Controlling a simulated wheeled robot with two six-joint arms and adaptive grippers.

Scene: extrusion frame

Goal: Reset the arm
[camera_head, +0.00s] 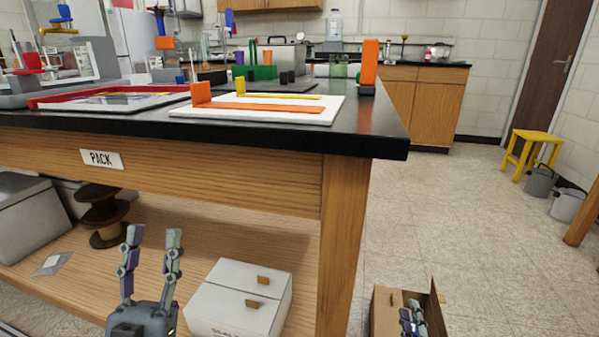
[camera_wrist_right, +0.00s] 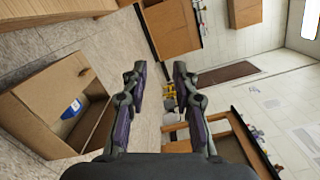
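My left gripper (camera_head: 154,236) points upward at the lower left of the head view, in front of the table's lower shelf. Its two fingers are apart with nothing between them.
The black-topped table (camera_head: 378,140) with a PACK label (camera_head: 101,159) fills the left. A white box (camera_head: 238,298) sits on its lower shelf. The cardboard box (camera_head: 385,312) holds a blue-and-white item (camera_wrist_right: 71,109). Floor to the right is clear before a yellow stool (camera_head: 533,137).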

